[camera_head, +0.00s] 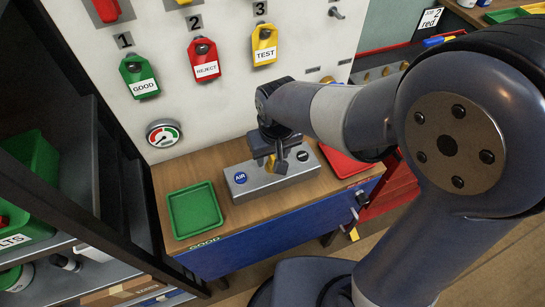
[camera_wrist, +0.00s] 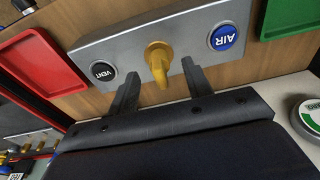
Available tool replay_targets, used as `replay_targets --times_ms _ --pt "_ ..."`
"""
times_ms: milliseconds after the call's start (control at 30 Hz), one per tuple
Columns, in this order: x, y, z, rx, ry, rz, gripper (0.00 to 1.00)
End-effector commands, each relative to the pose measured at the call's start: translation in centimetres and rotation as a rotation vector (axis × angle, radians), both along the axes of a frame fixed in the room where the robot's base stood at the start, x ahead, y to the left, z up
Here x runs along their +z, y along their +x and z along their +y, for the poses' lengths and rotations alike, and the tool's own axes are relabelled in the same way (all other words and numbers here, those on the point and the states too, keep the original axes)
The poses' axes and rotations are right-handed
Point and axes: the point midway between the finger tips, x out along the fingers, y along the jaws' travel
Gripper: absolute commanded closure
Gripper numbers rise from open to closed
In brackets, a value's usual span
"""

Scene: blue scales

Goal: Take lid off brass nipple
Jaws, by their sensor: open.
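The brass nipple (camera_wrist: 158,62) is a yellow-gold upright piece on top of a grey metal box, between the black VENT button and the blue AIR button. It also shows, partly hidden by my gripper, in the head view (camera_head: 270,163). I cannot make out a separate lid on it. My gripper (camera_wrist: 162,72) is open, its two dark fingers reaching toward the box with one on either side of the nipple in the wrist picture. I cannot tell whether they touch it. In the head view my gripper (camera_head: 276,152) is over the box, close to the nipple.
The grey box (camera_head: 290,180) stands on a wooden bench top. A green tray (camera_head: 195,210) is left of it and a red tray (camera_head: 345,160) right. A pressure gauge (camera_head: 163,134) and labelled tags hang on the white panel behind. Dark shelving (camera_head: 80,170) stands at left.

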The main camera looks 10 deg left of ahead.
Motion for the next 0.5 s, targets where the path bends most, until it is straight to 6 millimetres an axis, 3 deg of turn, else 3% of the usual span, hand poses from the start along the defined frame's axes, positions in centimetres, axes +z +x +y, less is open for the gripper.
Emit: replay_targets --times_ms 167,400,500 --pt "-1.7 0.2 0.1 0.0 -0.001 0.002 0.52" --pt "-1.8 0.2 0.1 0.0 0.001 -0.001 0.52" --pt "-1.8 0.2 0.1 0.0 0.0 0.0 0.59"
